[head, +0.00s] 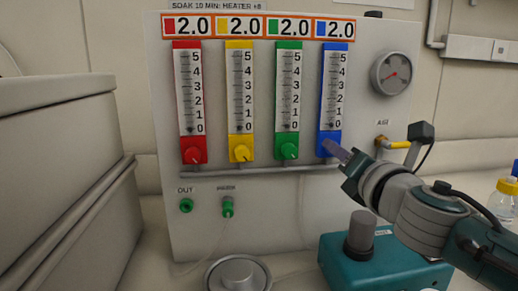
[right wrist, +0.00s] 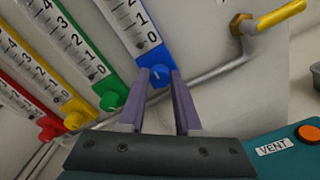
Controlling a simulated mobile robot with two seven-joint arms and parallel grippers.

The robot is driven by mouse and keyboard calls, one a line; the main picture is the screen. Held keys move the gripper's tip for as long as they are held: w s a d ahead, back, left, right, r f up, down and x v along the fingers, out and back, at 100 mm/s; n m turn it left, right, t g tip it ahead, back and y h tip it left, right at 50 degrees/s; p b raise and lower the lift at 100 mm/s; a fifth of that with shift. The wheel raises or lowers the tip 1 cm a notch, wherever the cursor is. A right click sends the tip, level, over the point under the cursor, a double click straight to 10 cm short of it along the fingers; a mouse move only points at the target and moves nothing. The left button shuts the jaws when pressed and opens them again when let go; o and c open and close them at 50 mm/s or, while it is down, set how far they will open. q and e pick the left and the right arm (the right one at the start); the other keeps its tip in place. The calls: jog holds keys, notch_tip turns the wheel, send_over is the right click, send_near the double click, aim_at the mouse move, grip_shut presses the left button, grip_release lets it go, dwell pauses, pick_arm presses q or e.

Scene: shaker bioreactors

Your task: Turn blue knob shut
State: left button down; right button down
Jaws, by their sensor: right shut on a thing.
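The blue knob (right wrist: 159,76) sits at the foot of the blue flowmeter (head: 332,95), the rightmost of the row on the upright panel. My right gripper (head: 335,149) reaches in from the right. In the right wrist view its two purple fingers (right wrist: 160,85) lie on either side of the blue knob, shut on it. In the head view the fingertips hide most of the knob. The float's position in the blue tube is too small to tell. My left gripper is not in view.
Red (head: 193,150), yellow (head: 241,148) and green (head: 288,147) knobs sit left of the blue one. A yellow-handled valve (head: 396,144) and a gauge (head: 393,72) are at the right. A teal box (head: 345,268), a round metal plate (head: 237,274) and a bottle (head: 505,196) stand below.

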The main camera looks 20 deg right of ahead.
jog(key=c, duration=0.6)
grip_release()
jog(key=v, duration=1)
